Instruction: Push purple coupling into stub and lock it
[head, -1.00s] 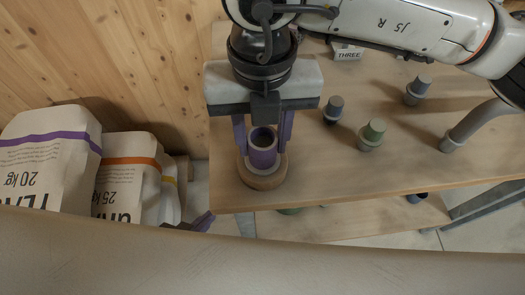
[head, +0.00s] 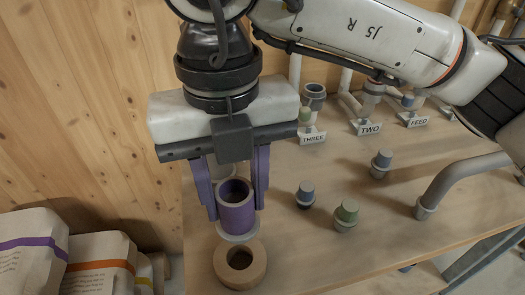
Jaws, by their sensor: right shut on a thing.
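My right gripper (head: 233,205) is shut on the purple coupling (head: 237,215), a short open tube with a pale flange at its lower end. It holds the coupling roughly upright, above and behind a round wooden ring (head: 228,278) whose hole is now open to view. At the back stand pipe stubs with white labels: THREE (head: 312,137), TWO (head: 368,127) and FEED (head: 416,120). A pale round part shows just behind the coupling, mostly hidden by the gripper; I cannot tell what it is. My left gripper is not in view.
A bent grey pipe (head: 455,180) rises at right. Paper sacks (head: 95,255) stand at lower left by the wooden wall.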

